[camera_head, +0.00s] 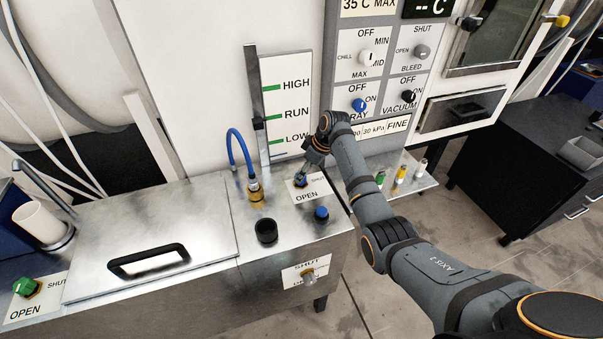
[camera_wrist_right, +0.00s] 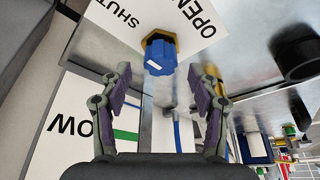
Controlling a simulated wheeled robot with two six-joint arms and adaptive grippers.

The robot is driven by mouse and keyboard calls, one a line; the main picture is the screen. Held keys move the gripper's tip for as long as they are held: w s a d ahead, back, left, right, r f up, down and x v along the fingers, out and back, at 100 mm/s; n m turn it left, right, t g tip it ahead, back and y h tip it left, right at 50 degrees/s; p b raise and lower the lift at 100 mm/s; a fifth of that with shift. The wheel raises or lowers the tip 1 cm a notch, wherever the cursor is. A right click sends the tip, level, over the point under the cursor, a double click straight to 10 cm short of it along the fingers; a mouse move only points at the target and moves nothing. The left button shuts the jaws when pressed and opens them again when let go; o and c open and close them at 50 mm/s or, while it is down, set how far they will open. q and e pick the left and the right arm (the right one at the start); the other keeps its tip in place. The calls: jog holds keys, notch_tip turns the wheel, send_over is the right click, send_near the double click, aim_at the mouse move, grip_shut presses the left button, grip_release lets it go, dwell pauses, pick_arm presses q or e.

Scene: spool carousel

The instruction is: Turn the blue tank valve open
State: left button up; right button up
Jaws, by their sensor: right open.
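The blue tank valve (camera_wrist_right: 160,54) is a faceted blue knob on a brass base, with a white mark on its side facing the bottom of the wrist view. It stands beside a white plate (camera_wrist_right: 130,22) lettered SHUT and OPEN. In the head view the valve (camera_head: 300,182) is partly hidden by my right gripper (camera_head: 305,170), which is just over it. In the right wrist view the right gripper (camera_wrist_right: 158,88) is open and empty, its fingers spread to either side of the line to the knob; contact does not show. My left gripper is not in view.
A blue hose (camera_head: 236,145) on a brass fitting, a black cup (camera_head: 266,231) and a blue cap (camera_head: 321,214) stand close by on the metal tank top. A level gauge (camera_head: 285,100) rises behind. The tank lid (camera_head: 150,225) has a black handle.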

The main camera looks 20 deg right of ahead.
jog(key=shift+x, duration=1.25)
jog(key=shift+f, duration=0.1)
jog(key=shift+c, duration=1.2)
jog(key=c, duration=0.9)
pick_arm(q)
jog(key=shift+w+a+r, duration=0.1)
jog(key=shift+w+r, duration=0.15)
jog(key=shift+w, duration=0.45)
pick_arm(e)
jog(key=shift+c, duration=0.2)
